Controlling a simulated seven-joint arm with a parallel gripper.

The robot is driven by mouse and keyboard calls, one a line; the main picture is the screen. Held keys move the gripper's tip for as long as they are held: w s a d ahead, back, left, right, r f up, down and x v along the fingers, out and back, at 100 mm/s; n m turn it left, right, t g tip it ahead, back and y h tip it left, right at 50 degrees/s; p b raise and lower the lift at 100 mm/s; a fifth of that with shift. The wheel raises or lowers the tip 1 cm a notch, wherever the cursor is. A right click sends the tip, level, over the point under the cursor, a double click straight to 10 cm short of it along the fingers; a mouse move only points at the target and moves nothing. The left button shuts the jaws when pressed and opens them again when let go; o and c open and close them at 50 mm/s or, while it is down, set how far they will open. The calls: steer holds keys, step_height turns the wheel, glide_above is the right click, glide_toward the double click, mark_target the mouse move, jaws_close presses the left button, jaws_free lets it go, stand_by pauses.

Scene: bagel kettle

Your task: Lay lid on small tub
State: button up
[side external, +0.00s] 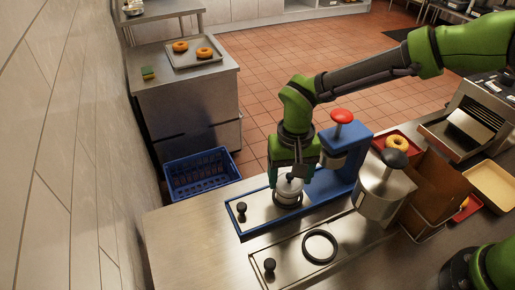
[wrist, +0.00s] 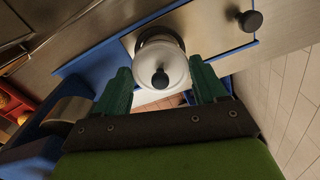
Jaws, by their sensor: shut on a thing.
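The lid is a pale round cover with a dark knob; it shows in the side external view (side external: 289,187) and in the wrist view (wrist: 174,60). My gripper (side external: 291,176) points down over it and is shut on it; in the wrist view the green fingers (wrist: 162,88) stand on either side of it. The small tub is a round metal opening in the steel panel with a blue border; its rim (side external: 289,203) shows just under the lid. Whether lid and rim touch is hard to tell. The lid hides the tub's inside.
A black knob (side external: 241,207) stands on the panel left of the tub. In front is a panel with a black ring (side external: 320,247). A blue block with a red knob (side external: 341,117) and a metal pot with a dark knob (side external: 384,190) stand close on the right.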

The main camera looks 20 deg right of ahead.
stand_by(0.3)
steer(key=o, duration=1.1)
steer(key=shift+r, duration=3.5)
steer(key=shift+r, duration=0.1)
